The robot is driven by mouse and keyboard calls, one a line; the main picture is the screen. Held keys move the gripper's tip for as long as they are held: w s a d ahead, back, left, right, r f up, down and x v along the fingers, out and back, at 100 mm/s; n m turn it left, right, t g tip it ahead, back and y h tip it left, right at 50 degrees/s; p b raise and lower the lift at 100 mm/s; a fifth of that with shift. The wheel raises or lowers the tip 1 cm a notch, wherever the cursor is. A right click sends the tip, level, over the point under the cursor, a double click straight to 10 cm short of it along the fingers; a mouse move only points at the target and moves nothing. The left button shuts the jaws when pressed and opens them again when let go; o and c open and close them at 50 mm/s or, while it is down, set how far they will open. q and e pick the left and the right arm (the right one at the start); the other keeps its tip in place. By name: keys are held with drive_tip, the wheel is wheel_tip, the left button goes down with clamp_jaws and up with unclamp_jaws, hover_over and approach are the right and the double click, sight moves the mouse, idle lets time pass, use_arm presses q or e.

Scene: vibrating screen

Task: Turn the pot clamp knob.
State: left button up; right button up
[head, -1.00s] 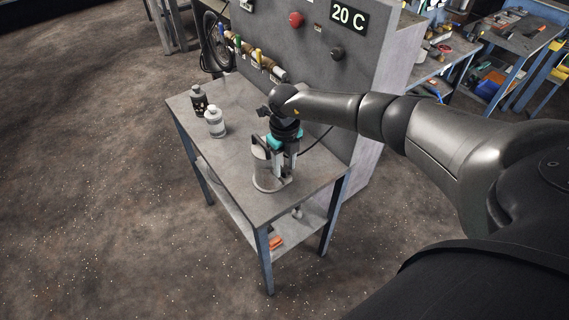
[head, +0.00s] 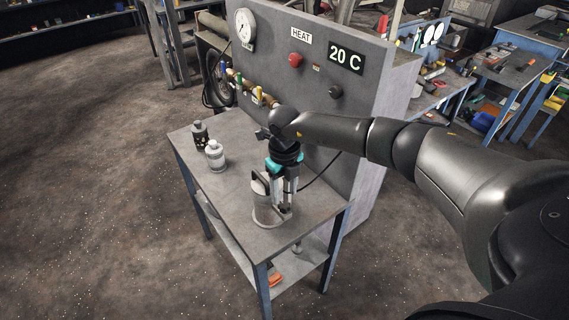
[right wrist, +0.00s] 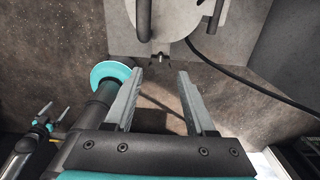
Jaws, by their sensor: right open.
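The grey metal pot (head: 266,213) stands near the front corner of the small steel table, partly hidden behind my right gripper. My right gripper (head: 287,204) points down close beside the pot's right side. In the right wrist view, my right gripper (right wrist: 161,74) is open and empty, its two fingers apart. A small dark clamp knob (right wrist: 158,60) shows beyond and between the fingertips, at the edge of the pot's round top (right wrist: 178,20). I cannot tell whether the fingers straddle it. In the head view the knob is hidden or too small to tell.
The grey panel (head: 310,80) with gauge, red button and 20 C display rises behind. A black cable (right wrist: 255,85) runs beside the pot.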

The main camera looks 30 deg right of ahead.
sight(285, 204)
wheel_tip(285, 204, up, 11)
drive_tip(key=b, duration=0.1)
drive_tip(key=shift+r, duration=0.1)
idle(0.5)
